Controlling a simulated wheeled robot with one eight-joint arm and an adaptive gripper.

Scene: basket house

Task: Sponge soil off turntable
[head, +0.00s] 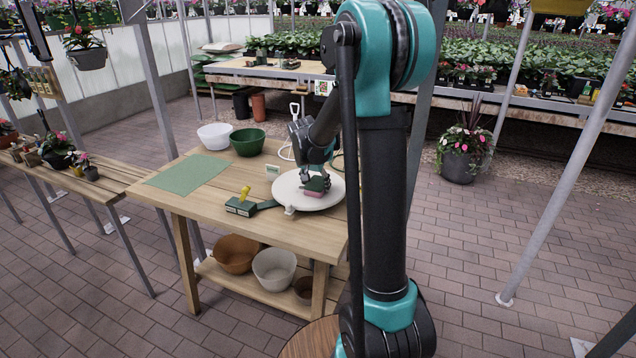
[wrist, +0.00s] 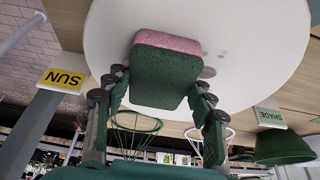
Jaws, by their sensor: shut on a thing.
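The turntable (head: 294,190) is a round white disc on the wooden workbench. It also fills the upper part of the wrist view (wrist: 253,50), where a few grey soil spots (wrist: 207,70) show beside the sponge. The sponge (head: 313,193), pink on one side and green on the other, is over the turntable, close to its surface; I cannot tell whether it touches. My gripper (head: 318,180) is above the disc with its fingers on both sides of the sponge, which the wrist view shows between the fingertips (wrist: 163,75). My arm hides the right side of the bench.
A green mat (head: 188,172), white bowl (head: 215,136), green bowl (head: 247,142) and a green block with a yellow handle (head: 241,205) are on the bench. Signs reading SUN (wrist: 63,79) and SHADE (wrist: 270,117) stand by the turntable. Pots sit on the lower shelf (head: 262,291).

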